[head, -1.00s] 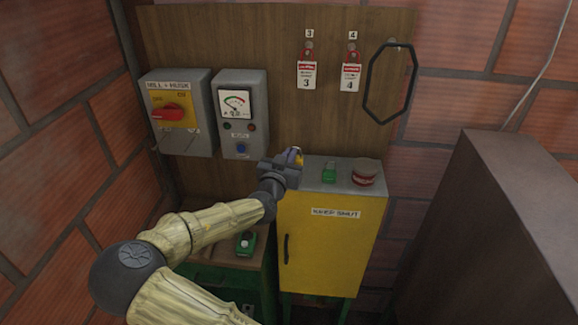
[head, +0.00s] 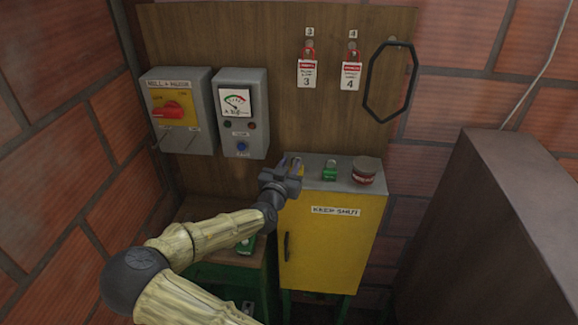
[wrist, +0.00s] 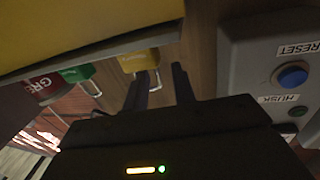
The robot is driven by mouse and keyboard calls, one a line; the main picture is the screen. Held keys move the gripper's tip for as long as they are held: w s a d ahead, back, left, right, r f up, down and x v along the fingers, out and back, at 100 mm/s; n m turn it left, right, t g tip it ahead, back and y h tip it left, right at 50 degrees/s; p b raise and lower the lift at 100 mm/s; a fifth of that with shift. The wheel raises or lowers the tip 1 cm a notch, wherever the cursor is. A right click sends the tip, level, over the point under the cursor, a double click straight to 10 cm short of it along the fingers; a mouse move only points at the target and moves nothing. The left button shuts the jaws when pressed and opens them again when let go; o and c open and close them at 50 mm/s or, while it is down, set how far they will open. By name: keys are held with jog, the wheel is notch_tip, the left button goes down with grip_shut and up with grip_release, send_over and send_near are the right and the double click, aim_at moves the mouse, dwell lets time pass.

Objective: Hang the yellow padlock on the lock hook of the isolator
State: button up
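The yellow padlock (wrist: 138,61) shows in the wrist view at the grey top of the yellow cabinet, its metal shackle (wrist: 148,82) pointing towards my gripper. My gripper (wrist: 160,80) has its two dark fingers apart, with the shackle near the left finger; nothing is clamped. In the head view my gripper (head: 290,163) is at the cabinet top's left corner, and I cannot make out the yellow padlock there. The isolator (head: 205,118) is the grey box marked "MILL + HUSKER" on the wooden board, with a red handle (head: 168,110) on a yellow plate. Its lock hook is too small to tell.
On the cabinet top (head: 312,167) stand a green padlock (head: 329,172) and a red-brown tin (head: 364,170). A meter box (head: 258,138) with a blue button hangs beside the isolator. A dark block (head: 500,200) fills the right.

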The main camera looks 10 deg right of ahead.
jog(key=shift+w, duration=0.1)
jog(key=shift+a+r+p, duration=0.1)
jog(key=shift+a+p, duration=0.05)
jog(key=shift+p, duration=0.35)
jog(key=b+v, duration=0.7)
jog(key=v, duration=1)
jog(key=shift+s+r, duration=0.15)
jog(key=shift+s, duration=0.2)
